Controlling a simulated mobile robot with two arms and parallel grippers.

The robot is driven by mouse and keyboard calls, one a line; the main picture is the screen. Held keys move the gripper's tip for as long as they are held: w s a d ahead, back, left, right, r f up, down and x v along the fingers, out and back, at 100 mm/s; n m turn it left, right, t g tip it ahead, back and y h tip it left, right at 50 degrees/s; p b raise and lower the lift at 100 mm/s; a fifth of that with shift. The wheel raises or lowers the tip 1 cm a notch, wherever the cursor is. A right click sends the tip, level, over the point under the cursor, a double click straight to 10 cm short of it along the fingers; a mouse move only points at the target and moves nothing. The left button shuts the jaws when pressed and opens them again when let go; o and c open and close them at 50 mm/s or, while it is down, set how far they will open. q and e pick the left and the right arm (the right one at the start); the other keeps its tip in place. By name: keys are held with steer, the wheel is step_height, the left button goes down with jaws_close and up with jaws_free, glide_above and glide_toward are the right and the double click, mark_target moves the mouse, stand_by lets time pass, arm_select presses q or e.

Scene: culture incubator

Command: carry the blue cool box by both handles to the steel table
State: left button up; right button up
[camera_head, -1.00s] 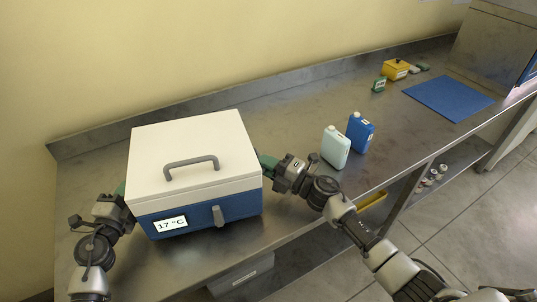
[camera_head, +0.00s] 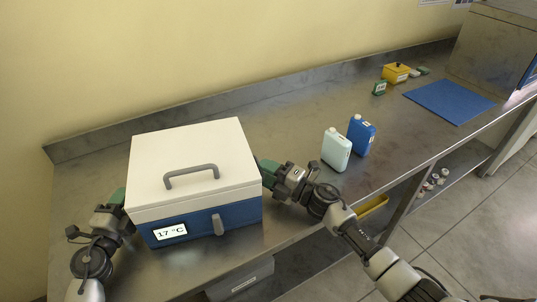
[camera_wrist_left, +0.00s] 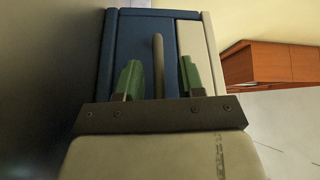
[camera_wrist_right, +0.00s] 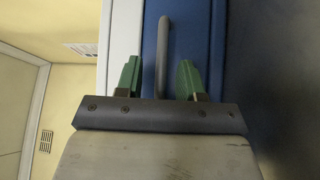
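The blue cool box (camera_head: 238,212) with a white lid stands upright on the steel table (camera_head: 290,130) at its left part, its display reading 17 °C. My left gripper (camera_head: 119,197) is at the box's left side. In the left wrist view its green fingers (camera_wrist_left: 158,80) stand apart on either side of the grey side handle (camera_wrist_left: 158,55), with gaps. My right gripper (camera_head: 266,172) is at the right side. In the right wrist view its fingers (camera_wrist_right: 158,80) stand open around the other side handle (camera_wrist_right: 163,45), with gaps. The side handles are hidden in the head view.
A pale bottle (camera_head: 336,149) and a blue bottle (camera_head: 361,134) stand right of the box. The wall is behind; the table's front edge is close to the box.

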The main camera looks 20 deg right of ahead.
arm_select(q)
steer(key=v, duration=1.1)
arm_select(e)
steer(key=shift+s, duration=0.1)
arm_select(q)
steer(key=shift+s, duration=0.1)
arm_select(e)
steer(key=shift+s+d, duration=0.2)
steer(key=v, duration=0.6)
steer(key=shift+s+d, duration=0.3)
